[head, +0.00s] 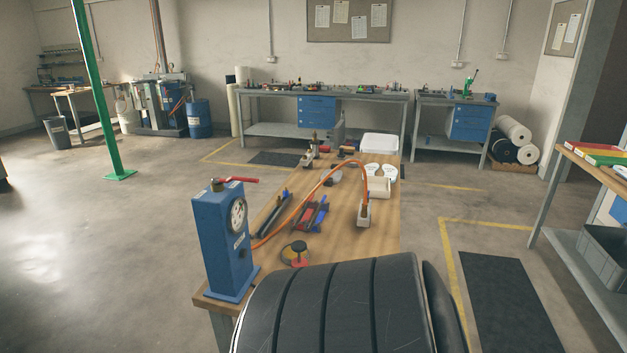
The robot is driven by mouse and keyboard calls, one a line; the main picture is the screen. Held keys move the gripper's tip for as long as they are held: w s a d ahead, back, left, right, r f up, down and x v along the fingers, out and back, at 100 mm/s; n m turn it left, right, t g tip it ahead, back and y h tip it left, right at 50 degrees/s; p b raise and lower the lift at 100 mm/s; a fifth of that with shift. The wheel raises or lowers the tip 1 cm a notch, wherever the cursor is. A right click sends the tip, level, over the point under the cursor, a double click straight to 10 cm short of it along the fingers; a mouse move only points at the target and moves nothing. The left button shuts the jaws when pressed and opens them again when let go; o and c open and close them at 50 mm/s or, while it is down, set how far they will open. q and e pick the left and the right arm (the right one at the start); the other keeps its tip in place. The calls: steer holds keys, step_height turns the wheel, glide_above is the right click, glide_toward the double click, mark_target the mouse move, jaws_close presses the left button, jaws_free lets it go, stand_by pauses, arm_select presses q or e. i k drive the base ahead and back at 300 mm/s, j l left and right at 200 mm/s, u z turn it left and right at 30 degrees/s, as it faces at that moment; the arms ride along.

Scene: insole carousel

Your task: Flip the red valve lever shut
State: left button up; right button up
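The red valve lever (238,180) sits on top of a blue box-shaped unit (222,248) with a round white dial on its face. The unit stands at the near left corner of the wooden table. The lever points to the right, roughly level, from a small brass-coloured fitting. Neither gripper shows in the head view, and nothing is seen touching the lever.
A large dark ribbed rounded body (340,310) fills the bottom middle and hides the table's near edge. Open floor lies to the left; a shelf (590,170) stands right.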

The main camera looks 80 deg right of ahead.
mark_target(216, 179)
steer(key=z, duration=0.4)
steer(key=l+z, duration=0.1)
steer(key=z, duration=0.25)
steer(key=l+z, duration=0.1)
steer(key=z, duration=0.3)
steer(key=l+z, duration=0.1)
steer(key=z, duration=0.25)
steer(key=i+l, duration=0.1)
steer(key=l, duration=0.75)
steer(key=i+l, duration=0.15)
steer(key=l, duration=0.3)
steer(key=i+l+z, duration=0.1)
steer(key=l, duration=0.3)
steer(key=i+l, duration=0.1)
steer(key=l, duration=0.35)
steer(key=i+l, duration=0.1)
steer(key=l, duration=0.3)
steer(key=i+l, duration=0.1)
steer(key=l, duration=0.75)
steer(key=i+z, duration=0.05)
